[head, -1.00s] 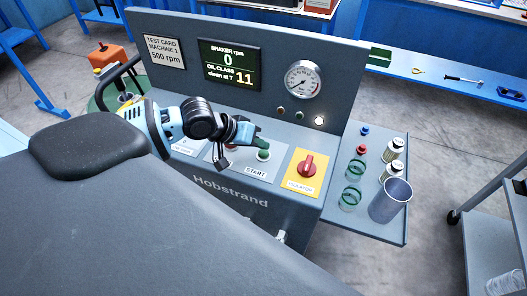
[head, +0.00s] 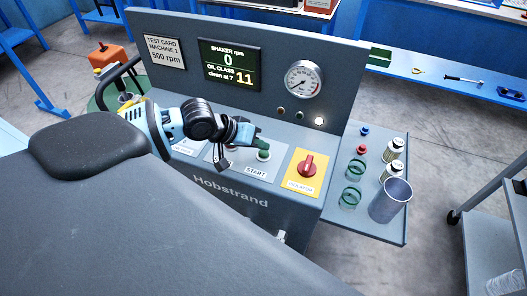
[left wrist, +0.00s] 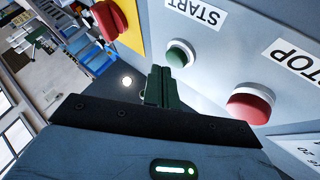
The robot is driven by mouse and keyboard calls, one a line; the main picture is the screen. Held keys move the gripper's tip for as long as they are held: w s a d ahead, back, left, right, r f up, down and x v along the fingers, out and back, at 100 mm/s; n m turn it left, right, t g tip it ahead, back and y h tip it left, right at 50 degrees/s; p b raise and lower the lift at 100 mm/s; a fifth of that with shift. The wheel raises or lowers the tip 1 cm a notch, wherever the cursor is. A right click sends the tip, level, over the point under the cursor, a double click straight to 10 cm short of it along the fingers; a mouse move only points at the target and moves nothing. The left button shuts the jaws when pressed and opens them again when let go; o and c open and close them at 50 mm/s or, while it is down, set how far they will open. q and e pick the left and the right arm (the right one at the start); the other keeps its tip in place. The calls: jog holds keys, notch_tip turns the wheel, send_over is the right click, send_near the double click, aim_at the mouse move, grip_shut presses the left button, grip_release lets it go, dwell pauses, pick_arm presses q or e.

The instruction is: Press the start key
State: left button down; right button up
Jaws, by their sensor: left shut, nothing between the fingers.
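The start key is a round green button (head: 264,155) in a pale collar, above the START label on the grey control panel. In the left wrist view the green button (left wrist: 179,55) lies just beyond the fingertips. My left gripper (head: 262,143) is shut and empty, with its dark green fingers close to the button in the head view. In the left wrist view the shut fingers (left wrist: 158,86) seem apart from the button; I cannot tell the exact gap. The red stop button (left wrist: 250,103) is beside the start key. My right gripper is not in view.
A red isolator knob (head: 307,166) on a yellow plate is right of the start key. The display (head: 230,65) reads 0 rpm and oil class 11. A round gauge (head: 304,79) is on the upright panel. A side shelf holds jars, green rings and a metal cup (head: 390,200).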

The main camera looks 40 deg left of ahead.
pick_arm(q)
jog(key=shift+f, duration=0.3)
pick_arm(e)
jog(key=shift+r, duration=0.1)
